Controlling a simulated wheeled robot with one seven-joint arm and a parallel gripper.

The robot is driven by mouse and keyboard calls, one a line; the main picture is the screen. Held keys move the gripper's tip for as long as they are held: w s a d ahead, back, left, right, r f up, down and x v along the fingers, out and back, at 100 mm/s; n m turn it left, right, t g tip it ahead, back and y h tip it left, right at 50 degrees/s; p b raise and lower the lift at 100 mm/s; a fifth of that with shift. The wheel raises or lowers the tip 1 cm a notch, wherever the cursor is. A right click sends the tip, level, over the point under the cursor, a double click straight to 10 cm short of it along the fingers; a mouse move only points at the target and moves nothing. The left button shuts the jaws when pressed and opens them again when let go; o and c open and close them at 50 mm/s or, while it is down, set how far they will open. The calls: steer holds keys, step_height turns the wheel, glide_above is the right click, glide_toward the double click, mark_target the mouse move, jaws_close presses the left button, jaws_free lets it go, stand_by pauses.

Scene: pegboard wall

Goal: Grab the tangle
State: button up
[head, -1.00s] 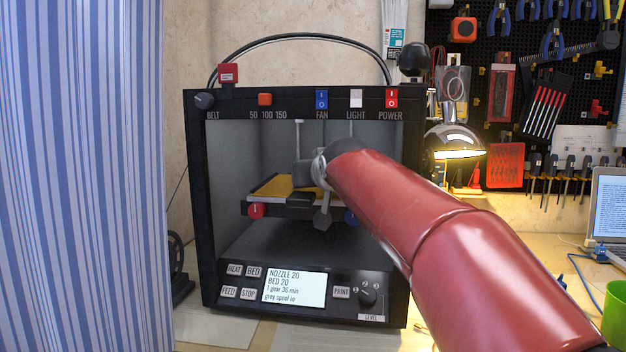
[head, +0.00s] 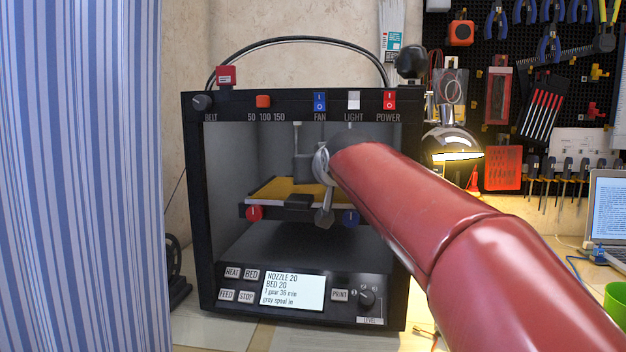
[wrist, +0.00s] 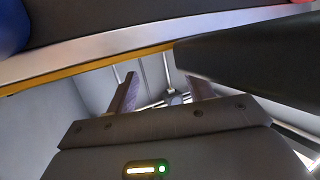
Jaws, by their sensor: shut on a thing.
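My gripper (wrist: 163,88) reaches into the printer beside the bed. Its two fingers stand apart with small pale and grey shapes between them. I cannot make out the tangle clearly; what the fingers hold is small and partly hidden.
The black printer frame (head: 196,230) surrounds the opening. A red knob (head: 254,213) and a blue knob (head: 350,218) sit under the bed. The grey nozzle head (head: 304,165) hangs above it. A striped curtain (head: 80,180) fills the left. A lit lamp (head: 452,143) stands at right.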

steer(key=s+d+b, duration=0.2)
steer(key=s+d, duration=0.1)
steer(key=s, duration=1.2)
steer(key=shift+s+b, duration=0.25)
steer(key=shift+b, duration=0.1)
